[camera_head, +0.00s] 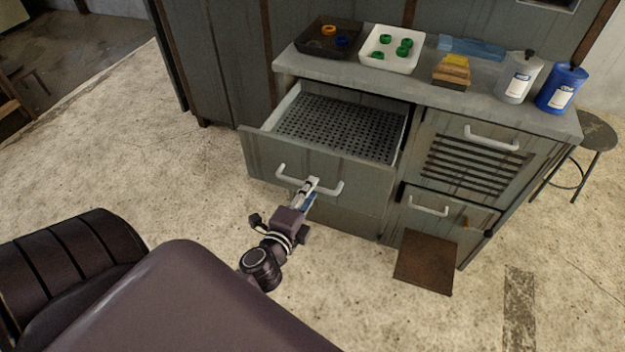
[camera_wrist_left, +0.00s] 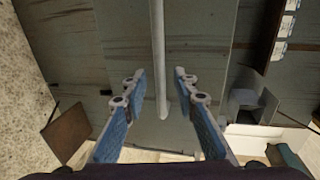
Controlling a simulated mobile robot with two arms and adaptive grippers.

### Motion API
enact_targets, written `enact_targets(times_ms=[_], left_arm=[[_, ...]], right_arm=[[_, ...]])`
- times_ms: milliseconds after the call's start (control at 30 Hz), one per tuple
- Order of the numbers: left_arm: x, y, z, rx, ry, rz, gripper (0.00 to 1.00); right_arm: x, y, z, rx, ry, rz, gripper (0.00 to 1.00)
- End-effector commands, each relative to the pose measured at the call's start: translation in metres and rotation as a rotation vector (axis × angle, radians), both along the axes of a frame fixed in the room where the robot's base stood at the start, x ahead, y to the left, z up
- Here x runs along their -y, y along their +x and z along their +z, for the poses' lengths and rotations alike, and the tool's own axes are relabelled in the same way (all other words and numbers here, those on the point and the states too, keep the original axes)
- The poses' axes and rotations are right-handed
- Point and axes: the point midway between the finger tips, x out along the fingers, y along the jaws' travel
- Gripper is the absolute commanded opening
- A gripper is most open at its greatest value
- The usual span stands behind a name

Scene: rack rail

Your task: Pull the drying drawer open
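The drying drawer (camera_head: 315,158) is the upper left drawer of the grey-green cabinet. It stands well out of the cabinet, and its dark perforated floor (camera_head: 340,128) shows. Its pale bar handle (camera_head: 291,176) is on the front panel. My left gripper (camera_head: 311,184) is at the middle of this handle. In the left wrist view, the two blue-padded fingers (camera_wrist_left: 160,82) stand apart with the handle bar (camera_wrist_left: 158,50) between them. A gap shows on each side of the bar, so the gripper looks open. My right gripper is not in view.
The worktop (camera_head: 440,88) carries a dark tray (camera_head: 308,50), a white tray (camera_head: 375,62) with green rings, a brush-like block (camera_head: 452,72) and two bottles. A slatted front (camera_head: 478,165) and a lower drawer (camera_head: 432,212) are on the right. A brown plate (camera_head: 426,263) is below. A stool (camera_head: 590,130) stands right.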

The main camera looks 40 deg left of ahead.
Motion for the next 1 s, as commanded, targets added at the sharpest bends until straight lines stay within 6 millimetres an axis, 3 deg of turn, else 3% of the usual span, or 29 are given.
enact_targets(times_ms=[200, 400, 633, 1000], left_arm=[[0.01, -0.045, 0.007, -0.004, -0.004, 0.003, 0.27], [0.017, -0.076, 0.015, -0.004, -0.002, 0.004, 0.27], [0.021, -0.091, 0.019, -0.001, -0.001, 0.002, 0.27], [0.022, -0.092, 0.019, -0.001, 0.0, 0.0, 0.27]], right_arm=[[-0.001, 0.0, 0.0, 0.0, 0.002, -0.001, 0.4], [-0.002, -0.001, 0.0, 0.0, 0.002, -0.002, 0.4], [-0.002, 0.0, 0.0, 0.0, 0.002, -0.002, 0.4], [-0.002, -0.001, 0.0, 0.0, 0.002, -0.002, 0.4]])
